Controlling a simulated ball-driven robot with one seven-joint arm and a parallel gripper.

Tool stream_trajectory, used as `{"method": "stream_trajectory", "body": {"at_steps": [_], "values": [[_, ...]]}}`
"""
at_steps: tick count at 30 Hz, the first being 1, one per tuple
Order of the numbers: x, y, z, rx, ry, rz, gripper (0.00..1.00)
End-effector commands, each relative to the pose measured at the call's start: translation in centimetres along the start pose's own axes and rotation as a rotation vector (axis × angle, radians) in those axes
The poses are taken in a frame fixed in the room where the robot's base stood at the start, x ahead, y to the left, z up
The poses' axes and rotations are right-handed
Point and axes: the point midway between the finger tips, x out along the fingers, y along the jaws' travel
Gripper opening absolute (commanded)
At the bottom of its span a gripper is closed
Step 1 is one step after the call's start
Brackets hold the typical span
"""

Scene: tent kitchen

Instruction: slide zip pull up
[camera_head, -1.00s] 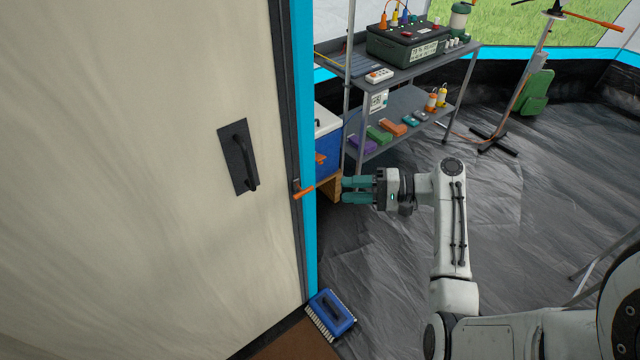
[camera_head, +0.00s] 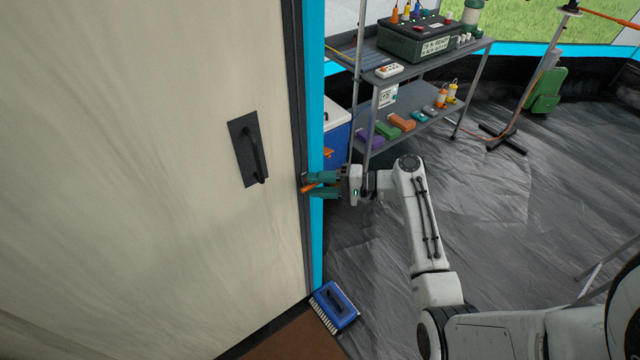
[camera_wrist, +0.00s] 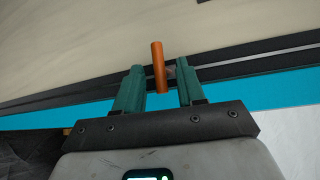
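The orange zip pull (camera_head: 309,188) hangs at the dark zip track (camera_head: 296,120) along the edge of the tent door. My gripper (camera_head: 309,183) is at the pull, with its green fingers pointing left toward the track. In the wrist view the orange pull (camera_wrist: 158,66) lies between the two fingers of my gripper (camera_wrist: 160,76), with a gap on each side. The gripper is open. The pull's slider shows only as a small grey piece behind it.
A black handle (camera_head: 248,150) is on the cream door panel (camera_head: 160,200). A blue brush (camera_head: 335,305) lies on the floor below. A grey shelf (camera_head: 400,130) and a blue cooler (camera_head: 335,140) stand behind the gripper. Open floor lies to the right.

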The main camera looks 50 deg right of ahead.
Motion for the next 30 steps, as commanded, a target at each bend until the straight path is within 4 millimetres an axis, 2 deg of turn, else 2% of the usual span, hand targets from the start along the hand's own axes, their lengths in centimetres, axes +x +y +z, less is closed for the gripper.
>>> {"method": "stream_trajectory", "body": {"at_steps": [2, 12, 26, 30], "values": [[-0.01, -0.01, -0.01, 0.0, 0.0, 0.0, 0.32], [-0.03, 0.0, -0.01, 0.0, 0.0, 0.0, 0.0], [-0.06, 0.0, -0.01, 0.0, 0.0, 0.001, 0.0], [-0.33, -0.77, -0.25, -0.001, 0.001, 0.001, 0.0]]}}
